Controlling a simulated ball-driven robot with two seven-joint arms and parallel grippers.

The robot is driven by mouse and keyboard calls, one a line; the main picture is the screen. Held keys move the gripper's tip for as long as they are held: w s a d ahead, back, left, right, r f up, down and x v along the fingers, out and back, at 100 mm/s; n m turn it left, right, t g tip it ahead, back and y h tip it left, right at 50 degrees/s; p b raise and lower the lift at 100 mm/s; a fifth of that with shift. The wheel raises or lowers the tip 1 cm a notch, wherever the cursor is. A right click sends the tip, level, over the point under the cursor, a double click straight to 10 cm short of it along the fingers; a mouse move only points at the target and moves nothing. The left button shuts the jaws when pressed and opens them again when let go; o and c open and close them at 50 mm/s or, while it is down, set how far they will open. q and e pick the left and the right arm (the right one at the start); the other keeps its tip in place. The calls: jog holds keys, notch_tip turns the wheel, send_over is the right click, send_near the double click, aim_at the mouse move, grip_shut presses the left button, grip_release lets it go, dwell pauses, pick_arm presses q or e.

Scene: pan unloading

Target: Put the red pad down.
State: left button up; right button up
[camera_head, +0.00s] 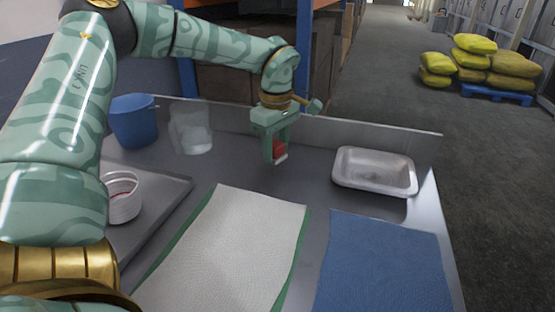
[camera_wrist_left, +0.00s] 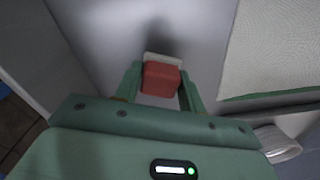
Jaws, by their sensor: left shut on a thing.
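The red pad (camera_head: 279,150) is a small block with a pale layer on one side. It also shows in the left wrist view (camera_wrist_left: 160,79), clamped between the two fingers. My left gripper (camera_head: 275,150) is shut on it, pointing down over the back middle of the metal table (camera_head: 318,150). The pad's pale side shows at its lower edge. I cannot tell for sure whether the pad touches the table. In the left wrist view my left gripper (camera_wrist_left: 160,85) has bare metal table and a dark shadow beyond the pad. My right gripper is not in view.
A white tray (camera_head: 372,183) stands to the right. A white mat with a green edge (camera_head: 235,240) and a blue mat (camera_head: 385,265) lie in front. A blue bucket (camera_head: 134,122), a clear container (camera_head: 191,130) and a white round dish (camera_head: 123,207) on a metal tray (camera_head: 168,203) are left.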

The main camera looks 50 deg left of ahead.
aim_at(276, 157)
pick_arm(q)
notch_tip(276, 157, down, 3)
jog(key=shift+f+b, duration=0.1)
jog(key=shift+b, duration=0.25)
jog(key=shift+r, duration=0.2)
jog(key=shift+c, duration=0.3)
jog(key=shift+f, duration=0.25)
jog(key=o, duration=0.9)
jog(key=shift+r, duration=0.1)
jog(key=shift+o, duration=0.2)
notch_tip(276, 157, up, 12)
jog(key=p, duration=0.3)
jog(key=shift+d+r+p, duration=0.1)
jog(key=shift+r+p, duration=0.1)
jog(key=shift+p, duration=0.2)
jog(key=shift+f, duration=0.1)
